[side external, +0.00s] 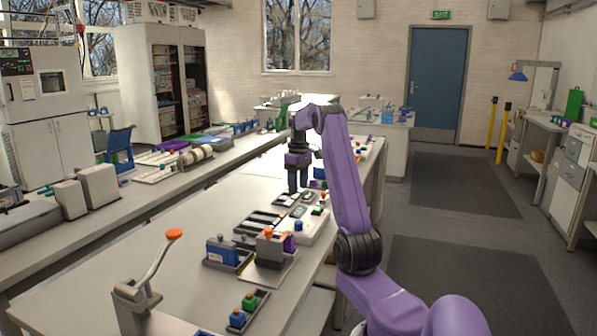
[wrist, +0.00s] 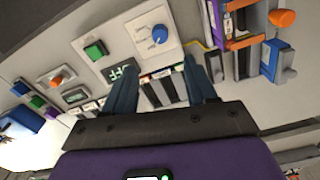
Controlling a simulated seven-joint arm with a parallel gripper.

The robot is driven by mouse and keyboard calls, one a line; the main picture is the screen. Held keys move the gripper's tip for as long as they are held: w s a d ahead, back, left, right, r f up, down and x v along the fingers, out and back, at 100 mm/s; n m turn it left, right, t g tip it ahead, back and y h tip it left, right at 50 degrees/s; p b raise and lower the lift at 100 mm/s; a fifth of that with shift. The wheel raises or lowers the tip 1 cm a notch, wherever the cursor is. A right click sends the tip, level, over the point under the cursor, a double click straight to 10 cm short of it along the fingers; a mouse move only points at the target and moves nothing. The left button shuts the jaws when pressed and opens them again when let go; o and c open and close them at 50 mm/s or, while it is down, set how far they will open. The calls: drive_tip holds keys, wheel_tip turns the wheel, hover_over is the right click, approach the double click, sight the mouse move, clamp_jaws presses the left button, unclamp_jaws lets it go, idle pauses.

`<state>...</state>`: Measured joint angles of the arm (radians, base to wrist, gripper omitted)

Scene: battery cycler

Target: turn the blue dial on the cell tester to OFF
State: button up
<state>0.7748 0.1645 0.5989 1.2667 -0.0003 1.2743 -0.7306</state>
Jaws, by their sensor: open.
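The blue dial (wrist: 159,34) sits on a pale square plate (wrist: 140,45) of the cell tester in the wrist view, with small marks around it. Its setting is too small to read. A display (wrist: 122,72) with light characters lies just below the plate. My gripper (wrist: 158,68) is open and empty, its two dark blue fingers apart, with the dial beyond the fingertips and not touched. In the side external view my gripper (side external: 298,189) points down above the bench devices. A small blue knob (side external: 298,225) there may be the dial; I cannot tell.
A green button (wrist: 95,50) and an orange knob (wrist: 57,80) lie left of the dial. Orange and blue parts (wrist: 270,55) stand to the right. A lever with an orange knob (side external: 174,235) rises from the near bench.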

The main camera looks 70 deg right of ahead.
wheel_tip(320, 180, up, 5)
drive_tip(key=shift+f, duration=0.2)
drive_tip(key=shift+a, duration=0.1)
idle(0.4)
drive_tip(key=w+a+n, duration=0.3)
drive_tip(key=w+a, duration=0.1)
drive_tip(key=a, duration=1)
drive_tip(key=w+a+n, duration=0.2)
drive_tip(key=w+a, duration=0.3)
drive_tip(key=a, duration=0.8)
drive_tip(key=s+a+f+n, duration=0.1)
drive_tip(key=s+a+n, duration=0.35)
drive_tip(key=a, duration=0.95)
drive_tip(key=s+a+f+n, duration=0.1)
drive_tip(key=s+a+f, duration=0.1)
drive_tip(key=s, duration=0.6)
drive_tip(key=s+a+f+n, duration=0.2)
drive_tip(key=s+a, duration=0.2)
drive_tip(key=s, duration=0.4)
drive_tip(key=s+a+f+n, duration=0.2)
drive_tip(key=s+a, duration=0.2)
drive_tip(key=s, duration=0.4)
drive_tip(key=shift+s, duration=0.2)
